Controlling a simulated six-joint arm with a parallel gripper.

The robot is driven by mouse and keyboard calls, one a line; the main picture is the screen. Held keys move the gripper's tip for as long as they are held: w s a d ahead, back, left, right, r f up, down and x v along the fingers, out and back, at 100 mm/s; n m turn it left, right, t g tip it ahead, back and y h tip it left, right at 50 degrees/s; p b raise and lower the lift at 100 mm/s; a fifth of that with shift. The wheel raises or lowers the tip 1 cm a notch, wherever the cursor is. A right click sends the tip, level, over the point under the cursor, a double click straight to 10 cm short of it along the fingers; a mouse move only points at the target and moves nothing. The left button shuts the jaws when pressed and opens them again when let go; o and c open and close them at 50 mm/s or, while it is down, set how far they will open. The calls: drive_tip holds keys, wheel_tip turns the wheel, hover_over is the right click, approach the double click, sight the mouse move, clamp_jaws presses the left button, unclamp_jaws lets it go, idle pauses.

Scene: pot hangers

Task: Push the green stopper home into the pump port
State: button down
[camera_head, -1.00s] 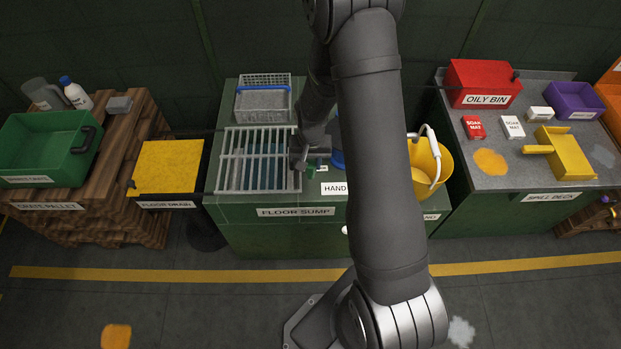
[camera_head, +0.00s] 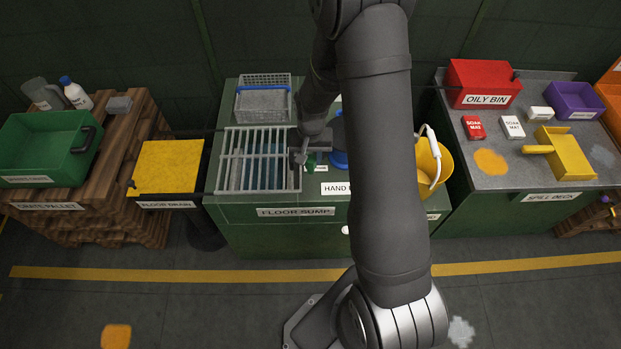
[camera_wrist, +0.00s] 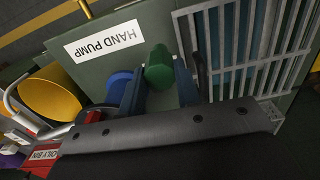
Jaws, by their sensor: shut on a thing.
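The green stopper (camera_wrist: 158,66) is a short cylinder between the two fingers of my gripper (camera_wrist: 161,75) in the wrist view. My gripper is shut on it. In the head view, my gripper (camera_head: 303,157) is just right of the slatted sump grate, and part of the green stopper (camera_head: 311,162) shows beside it. A blue round part (camera_wrist: 119,86) lies close to the stopper in the wrist view, and it also shows in the head view (camera_head: 340,158). The HAND PUMP label (camera_wrist: 103,40) is nearby. I cannot make out the port opening or whether the stopper touches it.
The slatted grate (camera_head: 233,160) is left of my gripper, with a wire basket (camera_head: 263,82) behind it. A yellow bucket (camera_head: 427,172) stands right of the pump, partly behind my arm.

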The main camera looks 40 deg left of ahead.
drive_tip(key=w+a+r, duration=0.1)
drive_tip(key=w+a, duration=0.2)
drive_tip(key=w, duration=0.6)
drive_tip(key=w+a+r, duration=0.2)
drive_tip(key=w+a, duration=0.1)
drive_tip(key=w, duration=0.5)
drive_tip(key=w+a+r, duration=0.2)
drive_tip(key=w+a, duration=0.2)
drive_tip(key=w, duration=0.5)
drive_tip(key=shift+w, duration=0.35)
drive_tip(key=shift+f, duration=2.9)
drive_tip(key=shift+f, duration=2.05)
